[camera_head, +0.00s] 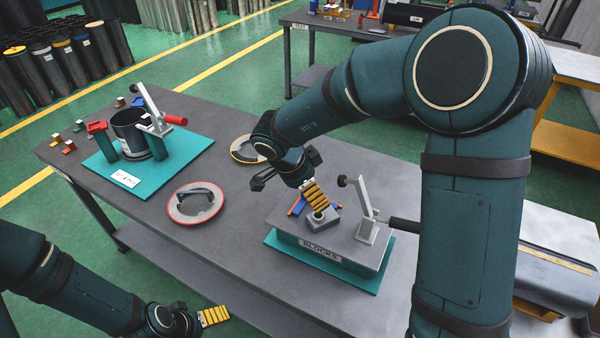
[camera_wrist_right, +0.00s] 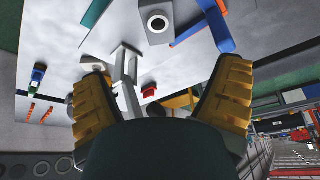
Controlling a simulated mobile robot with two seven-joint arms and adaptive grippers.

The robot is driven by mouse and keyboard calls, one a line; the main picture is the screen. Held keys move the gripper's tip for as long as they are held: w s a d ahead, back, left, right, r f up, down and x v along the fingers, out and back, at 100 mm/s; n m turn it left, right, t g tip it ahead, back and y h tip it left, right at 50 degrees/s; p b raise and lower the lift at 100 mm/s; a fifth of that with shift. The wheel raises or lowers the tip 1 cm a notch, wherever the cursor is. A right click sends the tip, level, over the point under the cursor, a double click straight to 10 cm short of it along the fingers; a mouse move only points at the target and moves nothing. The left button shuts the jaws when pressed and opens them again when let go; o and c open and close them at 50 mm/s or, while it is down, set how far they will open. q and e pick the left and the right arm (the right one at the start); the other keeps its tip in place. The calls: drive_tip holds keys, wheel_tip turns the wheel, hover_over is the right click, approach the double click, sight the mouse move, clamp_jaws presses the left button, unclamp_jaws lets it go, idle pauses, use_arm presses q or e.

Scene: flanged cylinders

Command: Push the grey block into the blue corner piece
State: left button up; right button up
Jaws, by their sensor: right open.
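The grey block (camera_head: 325,222) sits on the grey platform labelled BLOCKS (camera_head: 330,249); in the right wrist view the block (camera_wrist_right: 157,28) shows a round dark hole in its face. The blue corner piece (camera_head: 298,205) is just behind the block, partly hidden by my right gripper; one blue bar (camera_wrist_right: 190,33) shows beside the block in the wrist view. Whether they touch is unclear. My right gripper (camera_head: 317,207) points down over the block, its yellow-padded fingers apart and empty in the wrist view (camera_wrist_right: 164,72). My left gripper (camera_head: 228,314) is low at the bottom edge, away from the block; its opening is unclear.
A toggle clamp (camera_head: 366,232) stands on the platform to the right of the block. A red-rimmed ring (camera_head: 173,212) and a yellow-rimmed ring (camera_head: 237,149) lie on the table. A teal board (camera_head: 193,151) holds a dark cylinder (camera_head: 128,127) and clamps.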

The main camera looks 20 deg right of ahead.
sight(323, 213)
drive_tip(key=b+x, duration=0.3)
drive_tip(key=x, duration=1.1)
drive_tip(key=shift+r, duration=0.1)
drive_tip(key=c, duration=1.4)
